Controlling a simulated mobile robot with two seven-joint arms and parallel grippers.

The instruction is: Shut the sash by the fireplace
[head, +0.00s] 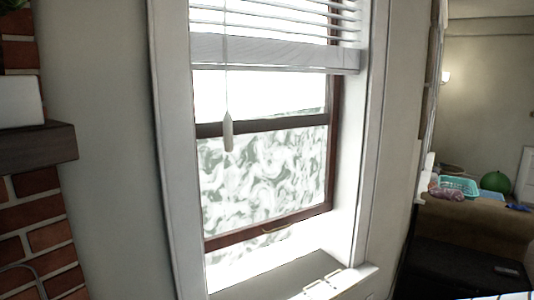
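The window sash (268,232) by the brick fireplace has a dark red-brown frame and a pane with a swirled white and grey-green pattern. A small brass-coloured handle (275,229) sits on its bottom rail. The bottom rail is above the pale sill (275,276), with a bright gap between them, so the sash stands partly raised. Neither of my grippers shows in the head view.
A white blind (275,52) covers the window's top, its cord pull (228,132) hanging before the sash. Small pale fittings (325,284) lie on the sill's right. The brick fireplace (35,222) with dark mantel (38,146) is left; a teal basket (458,186) is right.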

